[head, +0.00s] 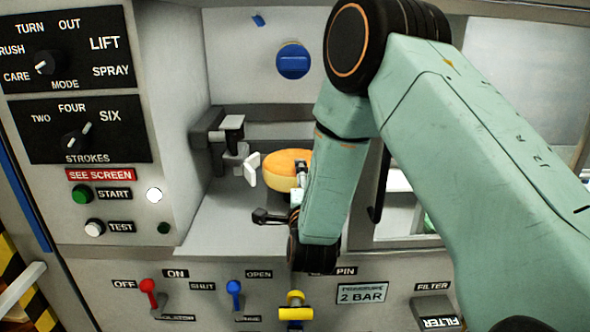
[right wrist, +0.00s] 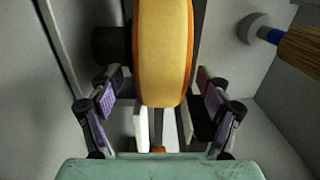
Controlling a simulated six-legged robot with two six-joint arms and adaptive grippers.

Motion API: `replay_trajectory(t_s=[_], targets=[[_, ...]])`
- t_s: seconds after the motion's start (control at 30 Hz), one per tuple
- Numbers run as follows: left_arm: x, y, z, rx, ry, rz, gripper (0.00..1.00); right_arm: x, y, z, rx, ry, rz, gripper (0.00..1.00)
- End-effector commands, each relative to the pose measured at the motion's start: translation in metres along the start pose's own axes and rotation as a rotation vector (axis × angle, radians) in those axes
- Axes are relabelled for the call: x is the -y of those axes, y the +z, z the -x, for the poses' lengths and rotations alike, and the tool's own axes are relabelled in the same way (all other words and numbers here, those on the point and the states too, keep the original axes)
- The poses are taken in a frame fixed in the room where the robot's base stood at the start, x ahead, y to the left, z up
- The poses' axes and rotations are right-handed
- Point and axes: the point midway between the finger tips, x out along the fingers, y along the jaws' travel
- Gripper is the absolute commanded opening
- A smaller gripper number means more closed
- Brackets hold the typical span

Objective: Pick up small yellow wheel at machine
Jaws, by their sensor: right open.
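The small yellow wheel (head: 286,170), with an orange rim, sits in the machine's recess in the head view. My right arm covers part of its right side. My right gripper (head: 280,193) is at the near right of the wheel. In the right wrist view, the wheel (right wrist: 163,55) stands edge-on between the two open fingers of my right gripper (right wrist: 160,80). Gaps show on both sides, so the fingers look apart from it. My left gripper is not in view.
A grey clamp-like fixture (head: 228,140) with a white pad (head: 248,168) is left of the wheel. The recess wall and control panel (head: 75,85) close off the left. Levers, including a yellow one (head: 295,308), line the front panel. A brush (right wrist: 298,48) shows at right in the wrist view.

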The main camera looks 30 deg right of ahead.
Motion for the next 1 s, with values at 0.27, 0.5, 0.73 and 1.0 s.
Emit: replay_trajectory(t_s=[0.27,0.5,0.73,1.0], targets=[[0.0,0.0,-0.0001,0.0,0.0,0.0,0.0,-0.0001,-0.0009,-0.0004,-0.001,0.0,0.0,0.71],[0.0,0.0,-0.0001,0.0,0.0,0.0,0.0,-0.0001,-0.0008,-0.0002,-0.001,0.0,0.0,0.51],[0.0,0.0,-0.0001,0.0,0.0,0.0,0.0,-0.0003,-0.0005,0.0001,0.0,0.001,0.001,0.32],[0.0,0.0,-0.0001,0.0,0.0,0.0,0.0,-0.0006,-0.0005,0.0003,0.001,0.002,0.001,0.09]])
